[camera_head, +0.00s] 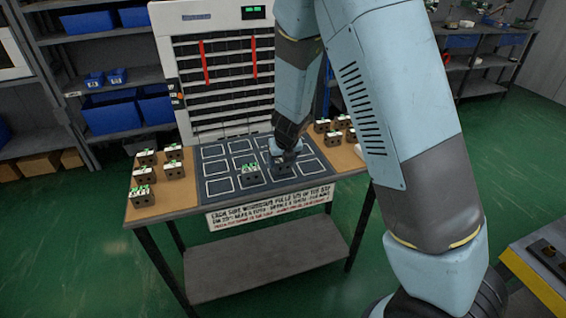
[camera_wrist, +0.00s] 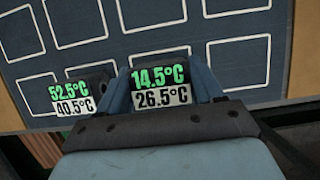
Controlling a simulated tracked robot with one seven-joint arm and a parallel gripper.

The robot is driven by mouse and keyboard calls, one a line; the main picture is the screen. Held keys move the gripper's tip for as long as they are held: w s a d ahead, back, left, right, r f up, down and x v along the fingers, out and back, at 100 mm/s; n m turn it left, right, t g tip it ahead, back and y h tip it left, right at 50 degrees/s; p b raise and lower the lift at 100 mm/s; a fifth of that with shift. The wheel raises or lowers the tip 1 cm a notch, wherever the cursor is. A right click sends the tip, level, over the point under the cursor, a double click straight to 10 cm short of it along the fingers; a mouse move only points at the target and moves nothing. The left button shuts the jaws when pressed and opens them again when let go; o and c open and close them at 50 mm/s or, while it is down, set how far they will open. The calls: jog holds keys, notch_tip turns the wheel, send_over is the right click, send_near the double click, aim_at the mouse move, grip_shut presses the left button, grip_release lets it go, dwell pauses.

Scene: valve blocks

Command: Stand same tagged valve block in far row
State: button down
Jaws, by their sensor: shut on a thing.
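My gripper (camera_head: 285,157) is shut on a valve block (camera_head: 284,170), low over the near row of the dark mat (camera_head: 205,176) on the table. I cannot tell whether the block touches the mat. A second valve block (camera_head: 249,178) stands just left of it in the near row; its tag (camera_wrist: 72,97) reads 52.5°C above 40.5°C. The outlined cells of the far row look empty where visible.
Several green-tagged blocks stand on the wooden table left of the mat (camera_head: 141,195), and several more stand to its right (camera_head: 333,138). A slotted white panel (camera_head: 225,85) rises behind the mat. My arm hides part of the table's right side.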

jog(key=shift+f, duration=0.4)
jog(key=shift+f, duration=0.15)
jog(key=shift+c, duration=0.8)
grip_release()
jog(key=v, duration=1.2)
